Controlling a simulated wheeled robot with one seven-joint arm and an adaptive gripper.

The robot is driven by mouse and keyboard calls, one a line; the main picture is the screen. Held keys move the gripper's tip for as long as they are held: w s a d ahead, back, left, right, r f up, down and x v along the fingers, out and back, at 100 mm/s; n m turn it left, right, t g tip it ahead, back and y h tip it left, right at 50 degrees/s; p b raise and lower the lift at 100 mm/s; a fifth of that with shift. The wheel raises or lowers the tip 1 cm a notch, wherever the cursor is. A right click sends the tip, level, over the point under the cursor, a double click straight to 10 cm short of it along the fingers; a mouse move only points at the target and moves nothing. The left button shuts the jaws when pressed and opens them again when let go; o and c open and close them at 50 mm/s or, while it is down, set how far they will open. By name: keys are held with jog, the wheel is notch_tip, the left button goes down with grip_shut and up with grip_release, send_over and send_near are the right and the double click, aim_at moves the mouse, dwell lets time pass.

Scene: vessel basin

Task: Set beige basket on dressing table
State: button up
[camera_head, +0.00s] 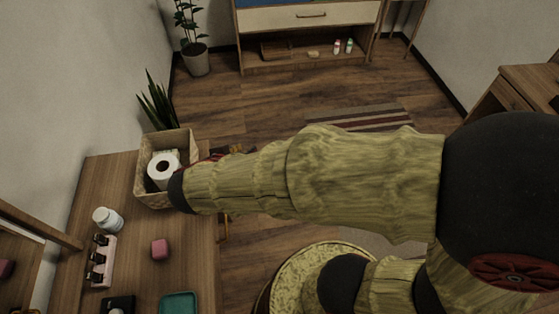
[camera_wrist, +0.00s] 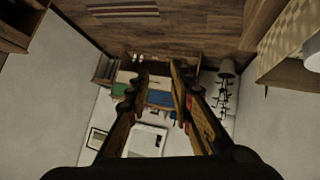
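The beige woven basket (camera_head: 182,142) stands upright at the far end of the wooden dressing table (camera_head: 128,195), with a white toilet roll (camera_head: 158,180) in it. My arm covers part of its right side in the head view. Any contact with the basket cannot be seen.
A spiky plant (camera_head: 158,105) stands behind the basket. A cabinet (camera_head: 305,40) is at the back. The floor between is largely clear.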

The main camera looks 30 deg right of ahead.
jog(key=s+d+r+n+g+y, duration=0.1)
jog(key=s+d+r+g+y, duration=0.15)
jog(key=s, duration=0.25)
jog(key=s+d+r+g+y, duration=0.1)
jog(key=s+d+r, duration=0.1)
jog(key=s+d, duration=0.15)
jog(key=s+a+r+n+t+y, duration=0.2)
jog(key=s+r+n+y, duration=0.1)
jog(key=s+r+n, duration=0.1)
jog(key=shift+s+a+r, duration=0.35)
jog(key=shift+s+r, duration=0.2)
jog(key=shift+r, duration=0.3)
jog(key=shift+r+y, duration=0.1)
jog(key=shift+y, duration=0.15)
jog(key=shift+r+p, duration=1.1)
jog(key=shift+p, duration=0.15)
